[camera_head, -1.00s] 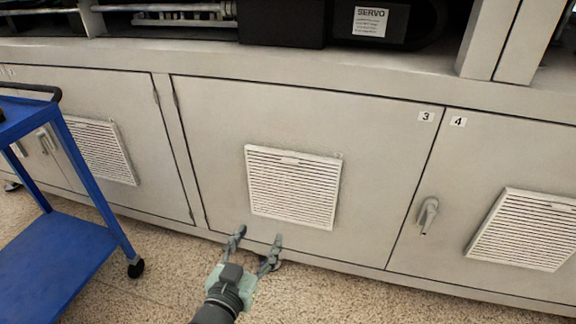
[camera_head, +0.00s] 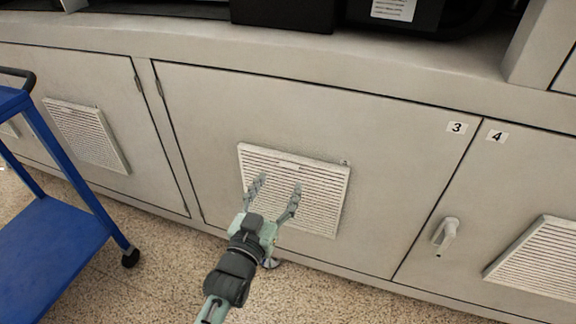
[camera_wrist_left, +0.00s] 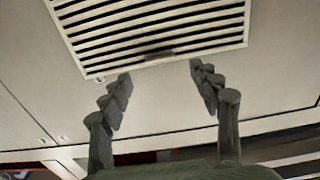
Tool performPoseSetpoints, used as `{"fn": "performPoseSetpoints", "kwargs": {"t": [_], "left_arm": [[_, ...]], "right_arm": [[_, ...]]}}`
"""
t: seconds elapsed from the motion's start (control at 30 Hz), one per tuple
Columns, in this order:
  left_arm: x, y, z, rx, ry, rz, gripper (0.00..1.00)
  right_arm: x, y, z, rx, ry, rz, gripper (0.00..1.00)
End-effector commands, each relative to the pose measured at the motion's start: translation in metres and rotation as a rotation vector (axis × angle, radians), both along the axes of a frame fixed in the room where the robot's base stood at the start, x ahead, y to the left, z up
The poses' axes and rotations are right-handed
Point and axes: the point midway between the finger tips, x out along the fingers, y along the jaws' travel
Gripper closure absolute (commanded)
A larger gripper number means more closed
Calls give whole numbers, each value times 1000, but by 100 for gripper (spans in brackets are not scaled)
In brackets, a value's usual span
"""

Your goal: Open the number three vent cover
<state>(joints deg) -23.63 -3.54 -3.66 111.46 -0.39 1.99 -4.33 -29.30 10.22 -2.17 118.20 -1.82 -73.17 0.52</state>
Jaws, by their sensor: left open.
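The number three vent cover (camera_head: 318,178) is a white slatted square on the door marked 3. It looks shut, lying close against the door, with a small tab at its top edge. My left gripper (camera_head: 275,187) is open and empty, its fingertips pointing up in front of the lower half of the cover in the head view. In the left wrist view the slatted cover (camera_wrist_left: 150,35) fills the upper part, and the open gripper (camera_wrist_left: 158,80) has its fingers spread just short of the cover's near edge. My right gripper is not in view.
The door label 3 (camera_head: 457,128) is at the door's upper right. A door handle (camera_head: 446,235) and another vent (camera_head: 540,258) are on door 4. A blue cart (camera_head: 50,245) stands at the left. Speckled floor lies in front of the cabinets.

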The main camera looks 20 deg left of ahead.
Motion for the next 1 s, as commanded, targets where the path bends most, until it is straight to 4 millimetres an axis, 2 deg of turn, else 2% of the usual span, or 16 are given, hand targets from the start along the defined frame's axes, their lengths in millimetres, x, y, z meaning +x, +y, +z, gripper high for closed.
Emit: {"fn": "performPoseSetpoints", "kwargs": {"t": [0.1,0.3,0.67,0.77,1.0], "left_arm": [[22,-1,2,-1,-4,1,38],[47,-2,0,-1,-1,0,38],[54,-2,0,-1,1,1,38],[54,-2,0,-1,1,1,48],[54,-2,0,0,0,1,78]], "right_arm": [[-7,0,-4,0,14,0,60],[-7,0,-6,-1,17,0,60],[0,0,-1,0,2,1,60],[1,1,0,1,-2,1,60],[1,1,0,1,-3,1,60]]}}
